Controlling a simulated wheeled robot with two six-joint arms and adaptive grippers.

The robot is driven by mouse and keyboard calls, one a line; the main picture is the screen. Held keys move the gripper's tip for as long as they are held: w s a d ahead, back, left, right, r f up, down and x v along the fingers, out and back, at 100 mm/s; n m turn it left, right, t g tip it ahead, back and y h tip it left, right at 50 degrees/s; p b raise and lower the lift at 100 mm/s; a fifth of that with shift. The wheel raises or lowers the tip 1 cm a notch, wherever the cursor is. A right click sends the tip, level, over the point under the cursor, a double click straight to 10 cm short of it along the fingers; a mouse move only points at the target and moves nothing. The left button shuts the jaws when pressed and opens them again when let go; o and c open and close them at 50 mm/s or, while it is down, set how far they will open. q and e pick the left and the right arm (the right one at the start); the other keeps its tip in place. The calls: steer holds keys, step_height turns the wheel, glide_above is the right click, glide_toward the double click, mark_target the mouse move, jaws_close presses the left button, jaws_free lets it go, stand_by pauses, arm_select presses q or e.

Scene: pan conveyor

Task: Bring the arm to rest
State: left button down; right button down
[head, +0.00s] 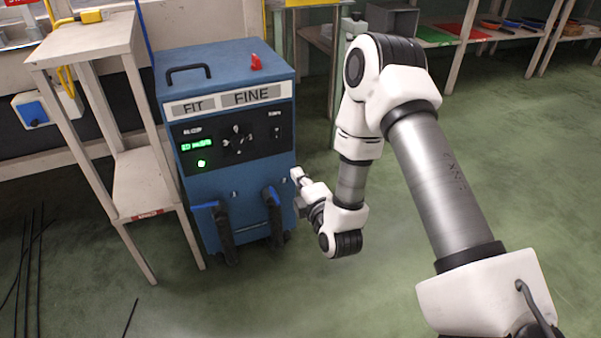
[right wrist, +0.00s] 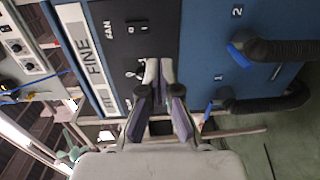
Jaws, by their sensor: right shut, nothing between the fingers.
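My right arm (head: 430,170) comes in from the right in the head view and bends down beside a blue machine (head: 240,180). My right gripper (head: 298,177) is small in that view, near the machine's lower right front edge. In the right wrist view the gripper fingers (right wrist: 160,68) meet at their tips, shut and empty. Behind them the machine's front panel (right wrist: 200,55) appears turned sideways. I cannot tell whether the fingertips touch it. My left gripper is in neither view.
The machine has a dial (head: 238,139), a lit green display (head: 197,144), a red switch (head: 255,62) and two black cables with blue connectors (head: 272,197) low on its front. A pale wooden stand (head: 145,180) is at its left. Shelves (head: 480,32) line the back. Green floor lies open at right.

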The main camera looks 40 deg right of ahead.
steer(key=shift+s+a, duration=0.1)
steer(key=shift+s, duration=0.2)
steer(key=s+a+f+m+g+y+p, duration=0.1)
steer(key=s+a+f+g+y+p, duration=0.1)
steer(key=s+a+f+g, duration=0.4)
steer(key=s+a+f+m+g+y+p, duration=0.1)
steer(key=s+a+f+g+y+p, duration=0.2)
steer(key=s+f, duration=0.65)
steer(key=s+a+f+m+g+h+b, duration=0.1)
steer(key=s+f+m+g, duration=0.25)
steer(key=s+m, duration=0.3)
steer(key=s+a+f+m+g, duration=0.1)
steer(key=s+f+m+g, duration=0.25)
steer(key=s+m, duration=0.3)
step_height(320, 180, up, 39)
steer(key=p, duration=3.7)
steer(key=shift+s+f+m+g, duration=0.2)
steer(key=shift+s+m+g, duration=0.2)
